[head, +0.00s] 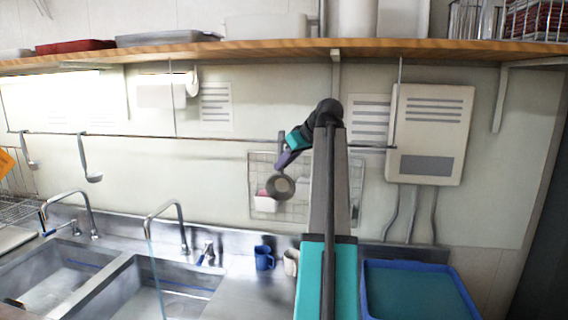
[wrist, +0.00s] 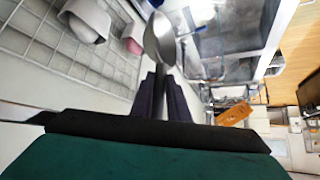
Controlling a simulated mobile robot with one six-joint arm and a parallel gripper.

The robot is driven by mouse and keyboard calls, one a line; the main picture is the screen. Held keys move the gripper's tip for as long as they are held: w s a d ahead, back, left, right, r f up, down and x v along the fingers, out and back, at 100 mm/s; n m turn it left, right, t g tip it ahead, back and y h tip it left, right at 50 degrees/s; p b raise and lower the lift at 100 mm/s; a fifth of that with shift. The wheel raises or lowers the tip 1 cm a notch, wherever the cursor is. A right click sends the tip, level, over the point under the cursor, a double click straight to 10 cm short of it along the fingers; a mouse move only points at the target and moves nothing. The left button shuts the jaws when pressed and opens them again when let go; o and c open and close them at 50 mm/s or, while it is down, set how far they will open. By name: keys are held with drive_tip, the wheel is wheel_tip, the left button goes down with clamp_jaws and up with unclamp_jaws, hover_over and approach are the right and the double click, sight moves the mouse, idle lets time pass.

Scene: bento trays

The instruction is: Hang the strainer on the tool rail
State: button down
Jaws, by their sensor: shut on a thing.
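The strainer (head: 281,187), with a round grey bowl, hangs bowl-down from my gripper (head: 287,158) in the head view. My gripper's purple fingers are shut on its handle. In the wrist view the strainer's bowl (wrist: 160,38) shows just beyond my gripper (wrist: 162,92). The tool rail (head: 225,137) is a thin dark bar along the wall. The top of the handle is close to the rail's height, but I cannot tell whether it touches or is hooked. A ladle (head: 91,177) and another utensil (head: 30,162) hang at the rail's left part.
A wire grid (head: 262,165) with a white cup (head: 265,204) is behind the strainer. Below are two sinks (head: 135,265), a blue mug (head: 264,257) and a pale mug (head: 291,262). A wooden shelf (head: 270,47) runs above. A blue tray (head: 372,265) is at right.

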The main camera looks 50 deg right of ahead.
drive_tip(key=shift+s+a+f, duration=0.1)
drive_tip(key=shift+f, duration=0.9)
drive_tip(key=shift+f+b, duration=0.1)
drive_tip(key=shift+b, duration=0.2)
drive_tip(key=c, duration=1.6)
unclamp_jaws()
drive_tip(key=shift+s, duration=0.15)
drive_tip(key=b+v, duration=0.3)
drive_tip(key=v, duration=1.1)
drive_tip(key=shift+a, duration=0.1)
